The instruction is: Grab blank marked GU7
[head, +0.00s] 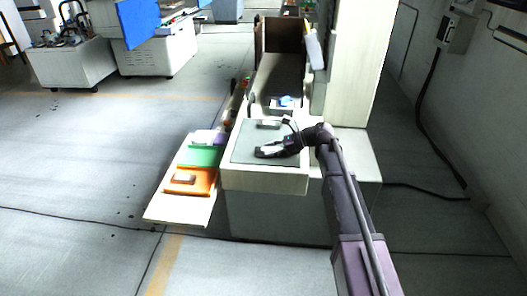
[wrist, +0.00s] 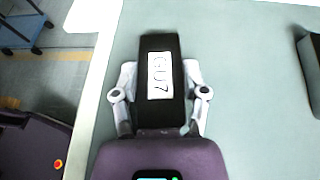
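The blank marked GU7 (wrist: 173,112) is a dark block with a white label on its upper face. It lies lengthwise between the two light grey fingers of my gripper (wrist: 160,75) in the wrist view. The fingertips meet its long sides, one on each side, with no gap that I can see. In the head view my gripper (head: 272,150) is low over the grey-green mat (head: 243,153), with the dark blank (head: 261,153) at its tip. I cannot tell whether the blank touches the mat.
Another dark block (head: 268,124) lies farther back on the mat; a block also shows at the wrist view's right edge (wrist: 311,70). A lower board (head: 160,208) at the left bears orange (head: 204,189) and green (head: 203,156) areas. A pale cabinet (head: 352,70) stands behind my arm.

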